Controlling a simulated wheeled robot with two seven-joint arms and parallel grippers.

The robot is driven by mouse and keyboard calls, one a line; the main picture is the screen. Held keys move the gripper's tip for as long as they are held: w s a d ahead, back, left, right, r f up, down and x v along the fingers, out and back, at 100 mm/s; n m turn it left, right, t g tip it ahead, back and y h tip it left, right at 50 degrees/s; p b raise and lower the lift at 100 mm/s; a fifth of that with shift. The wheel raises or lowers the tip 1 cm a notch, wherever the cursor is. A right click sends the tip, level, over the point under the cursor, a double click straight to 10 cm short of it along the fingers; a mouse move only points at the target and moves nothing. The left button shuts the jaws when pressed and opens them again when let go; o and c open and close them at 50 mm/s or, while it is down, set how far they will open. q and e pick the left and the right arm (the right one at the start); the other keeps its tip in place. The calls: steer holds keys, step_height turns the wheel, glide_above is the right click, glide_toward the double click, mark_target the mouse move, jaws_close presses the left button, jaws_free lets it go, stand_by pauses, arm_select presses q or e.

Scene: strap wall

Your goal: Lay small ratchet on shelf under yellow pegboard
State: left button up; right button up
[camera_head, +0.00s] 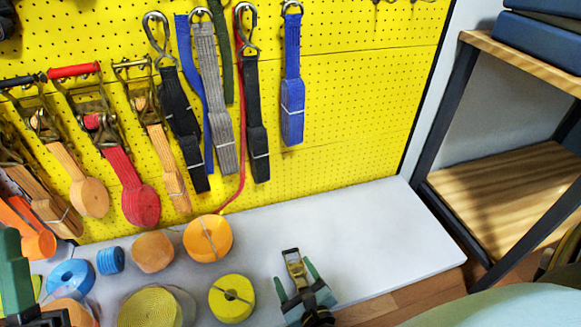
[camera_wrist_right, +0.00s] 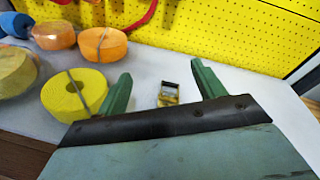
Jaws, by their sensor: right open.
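The small ratchet (camera_head: 292,260), a metal buckle with a yellowish part, appears to lie on the light grey shelf (camera_head: 375,235) under the yellow pegboard (camera_head: 350,110). It also shows in the right wrist view (camera_wrist_right: 169,94). My right gripper (camera_head: 299,276) is open, its green fingers (camera_wrist_right: 163,88) spread on either side of the ratchet with gaps between. The ratchet's near end is partly hidden by the gripper in the head view. Part of my left gripper (camera_head: 12,265) shows at the left edge; its jaws cannot be made out.
A yellow strap roll (camera_head: 232,298) sits just left of my right gripper. Orange (camera_head: 207,238), blue and larger yellow rolls (camera_head: 150,308) stand further left. Straps and ratchets hang on the pegboard. The shelf's right part is clear. A wooden rack (camera_head: 510,185) stands at right.

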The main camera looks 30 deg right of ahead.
steer(key=w+a+r+n+t+y, duration=0.1)
steer(key=a+r+n+t+y, duration=0.15)
steer(key=r+n, duration=0.8)
steer(key=w+a+r+n+t+y, duration=0.2)
steer(key=r+n+t, duration=0.35)
steer(key=r, duration=0.75)
steer(key=s+r+n+t+y, duration=0.1)
steer(key=s+r+n+y, duration=0.1)
steer(key=r+n, duration=0.7)
steer(key=s+a+r+n+t+y, duration=0.1)
steer(key=s+r+n+y, duration=0.2)
steer(key=r+n, duration=0.6)
steer(key=shift+s+r+n, duration=0.35)
steer(key=shift+s+n, duration=0.25)
steer(key=shift+n, duration=0.3)
